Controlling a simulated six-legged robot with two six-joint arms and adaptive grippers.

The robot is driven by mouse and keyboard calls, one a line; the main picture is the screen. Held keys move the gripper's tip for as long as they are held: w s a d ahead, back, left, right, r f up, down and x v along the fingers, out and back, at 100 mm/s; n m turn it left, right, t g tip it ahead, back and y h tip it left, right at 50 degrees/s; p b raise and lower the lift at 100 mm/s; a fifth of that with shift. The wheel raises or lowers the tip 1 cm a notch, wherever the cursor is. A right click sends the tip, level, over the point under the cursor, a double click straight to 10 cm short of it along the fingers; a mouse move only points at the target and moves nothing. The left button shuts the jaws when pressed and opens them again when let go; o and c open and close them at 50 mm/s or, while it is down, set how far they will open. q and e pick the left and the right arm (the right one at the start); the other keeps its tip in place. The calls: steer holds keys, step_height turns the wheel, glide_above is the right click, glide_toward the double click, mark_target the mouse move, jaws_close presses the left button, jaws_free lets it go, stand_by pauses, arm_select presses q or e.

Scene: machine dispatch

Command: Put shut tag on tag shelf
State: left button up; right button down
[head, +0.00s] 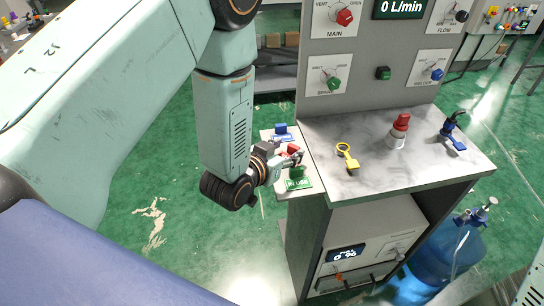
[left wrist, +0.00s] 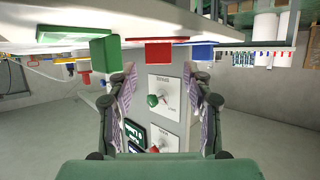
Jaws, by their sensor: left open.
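The tag shelf (head: 266,135) is a small pale ledge on the left side of the machine cabinet. It holds a blue tag (head: 281,130) at the back, a red tag (head: 291,149) in the middle and a green tag (head: 298,178) reading IN USE at the front. The red tag's lettering is hidden, so I cannot read whether it says shut. My left gripper (head: 287,164) is at the shelf beside the red tag. In the left wrist view my open gripper (left wrist: 160,86) faces the red block (left wrist: 151,54), with nothing held. My right gripper is out of view.
A panel with several valve knobs rises behind. A blue water bottle (head: 450,250) stands right of the cabinet. Green floor is open at the left.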

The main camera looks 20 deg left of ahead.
arm_select(q)
steer(key=v, duration=0.7)
steer(key=shift+s, duration=0.2)
